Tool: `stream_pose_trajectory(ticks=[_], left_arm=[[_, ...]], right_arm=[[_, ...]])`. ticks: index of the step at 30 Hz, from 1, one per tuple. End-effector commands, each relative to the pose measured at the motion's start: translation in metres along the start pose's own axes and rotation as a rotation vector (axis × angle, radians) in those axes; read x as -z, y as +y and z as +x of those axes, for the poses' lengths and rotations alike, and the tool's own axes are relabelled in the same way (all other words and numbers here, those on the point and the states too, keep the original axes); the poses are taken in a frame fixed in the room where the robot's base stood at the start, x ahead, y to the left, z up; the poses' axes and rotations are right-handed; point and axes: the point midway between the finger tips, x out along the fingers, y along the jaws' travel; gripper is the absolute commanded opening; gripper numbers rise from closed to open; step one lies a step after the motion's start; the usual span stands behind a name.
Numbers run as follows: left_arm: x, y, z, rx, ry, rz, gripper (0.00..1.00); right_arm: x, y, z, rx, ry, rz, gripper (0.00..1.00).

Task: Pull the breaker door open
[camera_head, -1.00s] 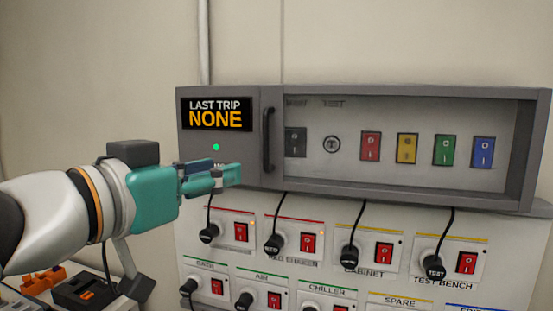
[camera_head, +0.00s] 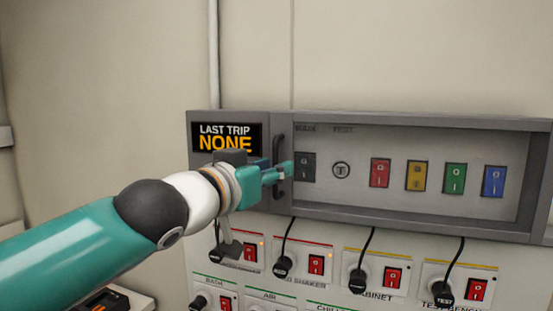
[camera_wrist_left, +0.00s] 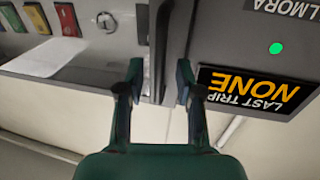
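The breaker door (camera_head: 420,213) is a grey-framed panel with a clear window, and it looks closed on the grey cabinet. Its dark upright handle (camera_head: 278,146) is at the door's left edge. My left gripper (camera_head: 284,173) is at the handle, and its teal fingers partly cover the handle's lower half. In the left wrist view the two fingers (camera_wrist_left: 160,78) are apart, with the dark handle bar (camera_wrist_left: 163,40) in line with the gap between them. I cannot tell whether either finger touches the handle. My right gripper is not in view.
Behind the window are several coloured breaker switches, including a red one (camera_head: 380,173). A "LAST TRIP NONE" display (camera_head: 226,130) is left of the handle. Below hang black plugs and cables beside red switches (camera_head: 393,277). Bare wall lies to the left.

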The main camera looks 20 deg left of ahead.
Motion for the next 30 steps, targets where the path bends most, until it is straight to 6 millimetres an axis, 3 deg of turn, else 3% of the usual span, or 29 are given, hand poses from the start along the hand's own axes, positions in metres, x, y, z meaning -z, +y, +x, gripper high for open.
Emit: stream_pose_trajectory(ticks=[5, 14, 15, 21, 30], left_arm=[[0.0, 0.0, 0.015, -0.001, -0.001, 0.0, 0.36], [0.0, 0.001, 0.018, -0.001, 0.0, 0.0, 0.36], [0.0, 0.001, 0.018, -0.002, 0.0, 0.0, 0.34], [0.0, 0.001, 0.017, -0.002, 0.0, 0.0, 0.01], [0.0, 0.001, 0.017, -0.002, 0.0, 0.0, 0.0]], right_arm=[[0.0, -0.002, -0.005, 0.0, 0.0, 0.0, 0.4], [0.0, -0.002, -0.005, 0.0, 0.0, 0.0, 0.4], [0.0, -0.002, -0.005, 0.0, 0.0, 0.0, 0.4], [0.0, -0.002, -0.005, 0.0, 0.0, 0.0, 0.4], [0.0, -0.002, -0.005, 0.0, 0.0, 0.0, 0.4]])
